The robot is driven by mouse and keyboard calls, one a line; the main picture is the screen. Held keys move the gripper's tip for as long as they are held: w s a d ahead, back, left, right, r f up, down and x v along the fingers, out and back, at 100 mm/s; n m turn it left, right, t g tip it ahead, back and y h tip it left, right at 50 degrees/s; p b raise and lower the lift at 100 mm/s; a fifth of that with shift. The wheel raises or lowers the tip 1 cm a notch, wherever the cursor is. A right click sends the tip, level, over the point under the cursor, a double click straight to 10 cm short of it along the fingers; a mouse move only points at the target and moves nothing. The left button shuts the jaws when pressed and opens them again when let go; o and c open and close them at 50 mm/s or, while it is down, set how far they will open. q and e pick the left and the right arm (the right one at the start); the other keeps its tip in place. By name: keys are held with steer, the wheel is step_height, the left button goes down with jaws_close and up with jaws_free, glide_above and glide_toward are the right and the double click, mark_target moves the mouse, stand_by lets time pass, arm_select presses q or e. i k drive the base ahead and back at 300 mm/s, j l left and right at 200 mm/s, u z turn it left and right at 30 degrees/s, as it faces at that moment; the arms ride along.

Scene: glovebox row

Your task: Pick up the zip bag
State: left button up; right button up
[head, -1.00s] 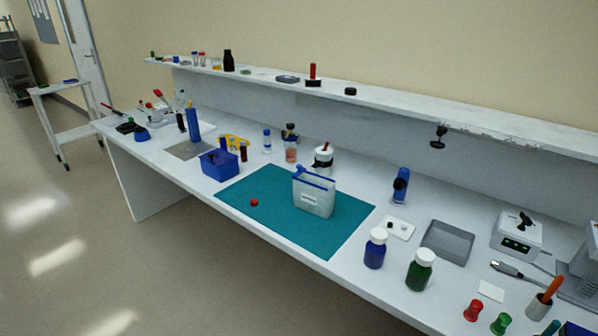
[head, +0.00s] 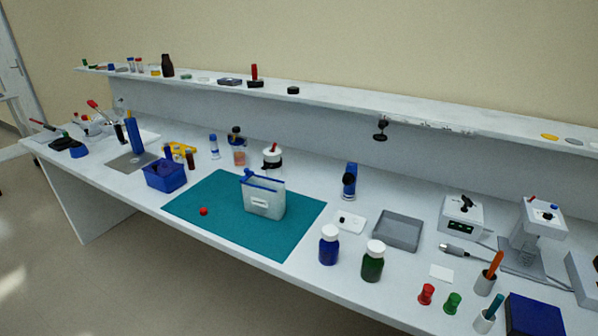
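The zip bag (head: 264,198) stands upright on the teal mat (head: 205,235) near the middle of the bench. It is a translucent whitish bag with a blue strip along its top and a pale label on its front. A small red ball-like item (head: 203,211) lies on the mat to its left. Neither of my grippers shows in the head view.
A blue bin (head: 165,177) stands left of the mat. A blue bottle (head: 329,246) and a green bottle (head: 373,262) stand right of it, with a grey tray (head: 397,232) behind. A white-lidded jar (head: 272,160) is close behind the bag. A shelf (head: 330,99) runs along the back.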

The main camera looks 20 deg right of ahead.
mark_target(263, 196)
steer(key=i+j+z, duration=0.1)
steer(key=z, duration=0.25)
steer(key=i+j+z, duration=0.1)
steer(key=z, duration=0.25)
steer(key=j+z, duration=0.3)
steer(key=i+j+z, duration=0.1)
steer(key=j+z, duration=0.15)
steer(key=j, duration=0.15)
steer(key=j+z, duration=0.2)
steer(key=j, duration=0.2)
